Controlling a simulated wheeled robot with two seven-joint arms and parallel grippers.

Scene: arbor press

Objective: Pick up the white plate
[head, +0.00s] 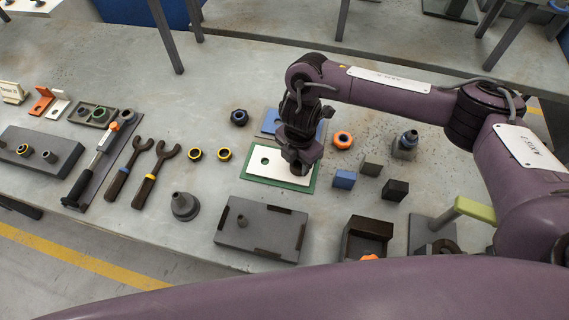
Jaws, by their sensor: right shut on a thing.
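The white plate (262,173) is a flat rectangle with a round hole near its left end. It lies over, or just above, a slightly larger green mat (245,175) in the middle of the table; I cannot tell whether there is a gap. My right gripper (299,168) points down at the plate's right back part and is shut on it. The fingers and wrist hide that corner of the plate. My left gripper is not in view.
A blue plate (270,121) lies behind the white plate. An orange knob (343,140), a blue block (344,179) and dark blocks (395,190) stand to the right. A grey fixture tray (270,232) lies in front. Two wrenches (155,174) lie left.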

